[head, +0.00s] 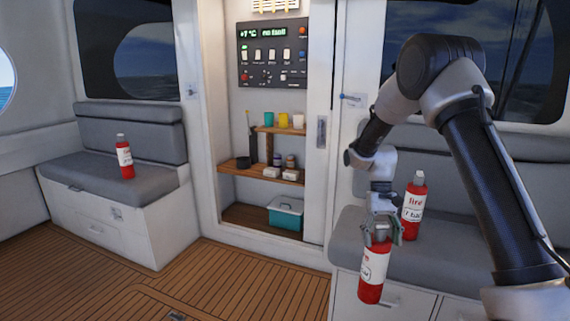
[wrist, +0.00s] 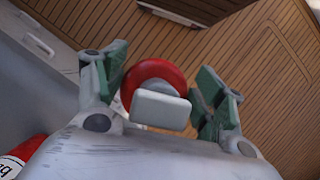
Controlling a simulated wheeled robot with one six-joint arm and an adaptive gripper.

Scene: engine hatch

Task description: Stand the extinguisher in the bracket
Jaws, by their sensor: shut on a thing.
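My gripper (head: 381,232) is shut on a red extinguisher (head: 372,277) with a white label. It hangs roughly upright, slightly tilted, in front of the right bench. In the wrist view its red top (wrist: 150,74) and pale cap (wrist: 160,110) sit between the green-padded fingers (wrist: 165,95), with deck boards beyond. A second red extinguisher (head: 413,207) stands on the right bench behind my gripper; part of it shows in the wrist view (wrist: 12,163). A third red bottle (head: 124,158) stands on the left bench. I cannot make out a bracket in either view.
The right bench (head: 450,255) lies close behind the held extinguisher. A cabinet with an open front has a wooden shelf (head: 262,173) of small containers and a teal box (head: 286,218) below. The left bench (head: 105,185) is mostly clear. The deck (head: 230,285) is open.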

